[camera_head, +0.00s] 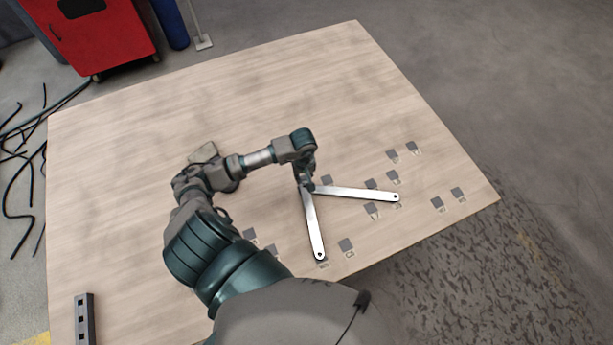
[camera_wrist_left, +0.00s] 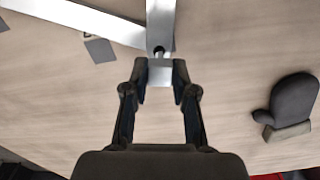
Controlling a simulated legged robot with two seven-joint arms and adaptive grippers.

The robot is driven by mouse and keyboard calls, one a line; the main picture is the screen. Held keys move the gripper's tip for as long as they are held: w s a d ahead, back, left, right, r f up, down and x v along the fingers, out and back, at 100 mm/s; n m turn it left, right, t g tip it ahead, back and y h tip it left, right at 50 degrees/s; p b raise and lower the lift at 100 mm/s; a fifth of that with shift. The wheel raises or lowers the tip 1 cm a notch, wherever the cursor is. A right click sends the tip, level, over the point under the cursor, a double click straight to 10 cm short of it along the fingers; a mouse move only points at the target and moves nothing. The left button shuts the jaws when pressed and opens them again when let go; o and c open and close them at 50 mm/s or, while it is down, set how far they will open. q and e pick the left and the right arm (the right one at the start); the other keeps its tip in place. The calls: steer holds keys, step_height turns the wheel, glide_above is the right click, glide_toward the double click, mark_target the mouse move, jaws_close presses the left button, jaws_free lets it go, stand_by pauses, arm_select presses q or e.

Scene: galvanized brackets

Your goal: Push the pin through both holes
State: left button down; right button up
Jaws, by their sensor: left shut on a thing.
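Two flat galvanized strips lie on the table in a V in the head view. One strip (camera_head: 313,225) points toward the near edge and the other strip (camera_head: 355,193) points right; each has a hole at its free end. They meet under my left gripper (camera_head: 306,184). In the left wrist view my left gripper (camera_wrist_left: 161,75) is shut on a small silver pin (camera_wrist_left: 160,74). The pin's thin end is at the end of the upright strip (camera_wrist_left: 161,22), beside the slanted strip (camera_wrist_left: 85,20). I cannot tell how deep it sits. My right gripper is not in view.
Several small grey squares (camera_head: 347,246) lie flat around the strips. A dark rounded thing with a tan block (camera_wrist_left: 292,103) lies on the table (camera_head: 130,130). A dark bar with square holes (camera_head: 84,318) is at the lower left. A red cabinet (camera_head: 95,35) stands beyond the table.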

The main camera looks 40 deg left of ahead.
arm_select(q)
steer(key=shift+a+f, duration=0.25)
steer(key=shift+a, duration=0.15)
steer(key=shift+d+r, duration=0.25)
steer(key=shift+d, duration=0.6)
steer(key=shift+a+f, duration=0.1)
steer(key=shift+a, duration=0.4)
steer(key=shift+a+f, duration=0.1)
steer(key=shift+a, duration=0.1)
steer(key=shift+d+f+b, duration=0.2)
steer(key=shift+d+b, duration=0.35)
steer(key=shift+b, duration=0.05)
steer(key=shift+f, duration=0.1)
steer(key=shift+a+r+p, duration=0.3)
steer(key=shift+a+r, duration=0.15)
steer(key=shift+r, duration=0.05)
steer(key=shift+d+r+p, duration=0.1)
steer(key=shift+r+p, duration=0.25)
steer(key=shift+r, duration=0.3)
steer(key=shift+d+r+p, duration=0.3)
steer(key=shift+r+p, duration=0.15)
steer(key=shift+r, duration=0.9)
steer(key=shift+a, duration=0.2)
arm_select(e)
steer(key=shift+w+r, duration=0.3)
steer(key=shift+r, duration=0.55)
